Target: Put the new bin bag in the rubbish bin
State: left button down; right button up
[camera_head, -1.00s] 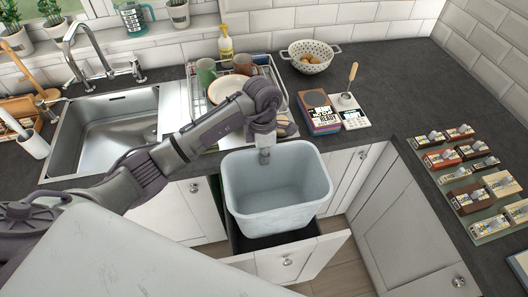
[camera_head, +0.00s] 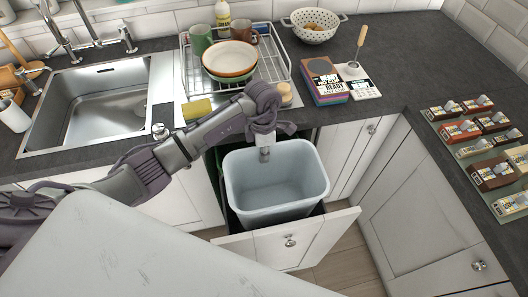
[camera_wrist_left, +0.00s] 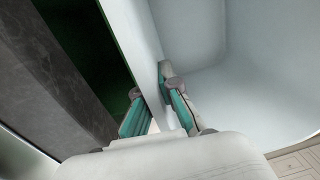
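The rubbish bin (camera_head: 275,190) is a pale blue-grey open tub in the pulled-out cabinet drawer (camera_head: 330,228). It looks empty and its lower part is partly hidden by the drawer front. My left gripper (camera_head: 265,155) is at the bin's back rim. In the left wrist view its two teal-padded fingers (camera_wrist_left: 155,98) lie on either side of the bin wall (camera_wrist_left: 210,90), shut on it as far as I can tell. I see no bin bag in either view. My right gripper is not in view.
The slate worktop (camera_head: 400,60) runs behind and to the right of the drawer. A dish rack (camera_head: 285,60) with bowls, a yellow sponge (camera_head: 198,109), a stack of boxes (camera_head: 322,80) and a colander (camera_head: 313,27) stand on it. The sink (camera_head: 95,105) is at the left.

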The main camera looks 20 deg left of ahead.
aim_at(264, 187)
pick_arm(q)
notch_tip(264, 187, down, 20)
jog(key=b, duration=1.6)
jog(key=c, duration=1.2)
grip_release()
jog(key=shift+c, duration=0.2)
jog(key=r, duration=1.2)
jog(key=shift+w+a, duration=0.25)
jog(key=shift+w, duration=0.15)
